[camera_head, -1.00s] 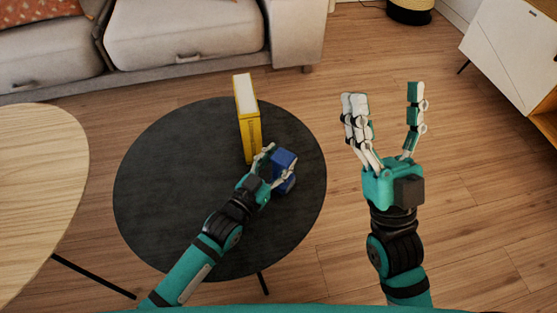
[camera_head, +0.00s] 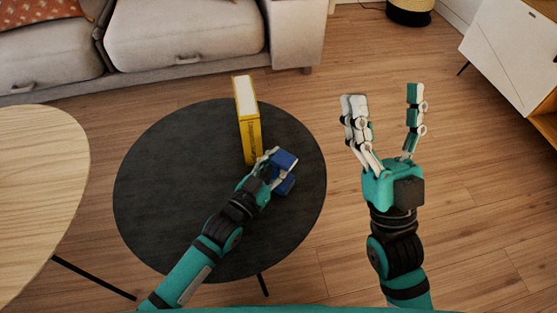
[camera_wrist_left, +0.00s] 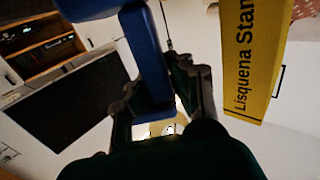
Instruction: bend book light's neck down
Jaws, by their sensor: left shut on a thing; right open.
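The blue book light (camera_head: 287,159) stands on the dark round table (camera_head: 180,215), right of the yellow book (camera_head: 249,135). In the left wrist view the book light's blue neck (camera_wrist_left: 150,60) runs between my left fingers, with a wider blue part at the top edge. My left gripper (camera_head: 272,165) is shut on the book light; its fingers hide part of it in the head view. The yellow book is upright, and its lettered spine (camera_wrist_left: 248,60) shows at the right of the wrist view. My right gripper (camera_head: 387,105) is open and empty, right of the table.
A pale wooden table (camera_head: 40,190) stands at the left. A grey sofa (camera_head: 185,40) is behind the round table, and a white cabinet (camera_head: 515,50) is at the far right. The round table's left half is clear.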

